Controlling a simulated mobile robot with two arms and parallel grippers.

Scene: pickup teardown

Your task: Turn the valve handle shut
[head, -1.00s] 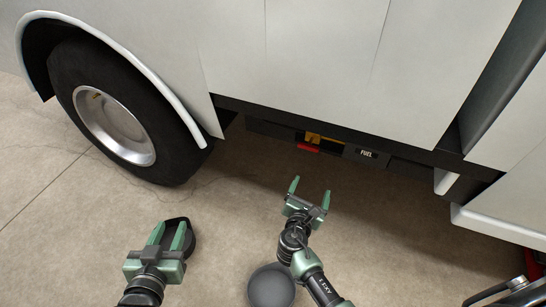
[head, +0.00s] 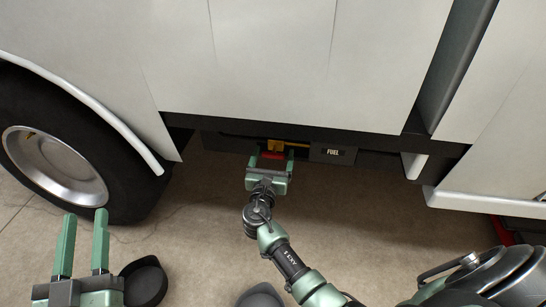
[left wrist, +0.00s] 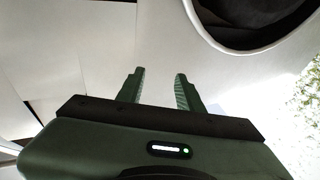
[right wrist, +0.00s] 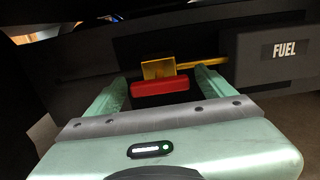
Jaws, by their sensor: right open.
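The valve has a red handle (right wrist: 160,86) on a yellow body (right wrist: 158,68), with a thin yellow pipe (right wrist: 204,64) running right to a dark box labelled FUEL (right wrist: 285,49). In the head view the red handle (head: 272,155) shows under the truck's lower edge, partly hidden by my right gripper (head: 272,158). My right gripper (right wrist: 153,88) is open, its fingers on either side of the handle; I cannot tell whether they touch it. My left gripper (head: 83,243) is open and empty, low at the left, in front of the wheel; it also shows in the left wrist view (left wrist: 159,88).
The white truck side panel (head: 270,55) hangs above the valve. The wheel (head: 60,170) is at the left and a step edge (head: 490,200) at the right. The concrete floor (head: 370,235) is clear in the middle.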

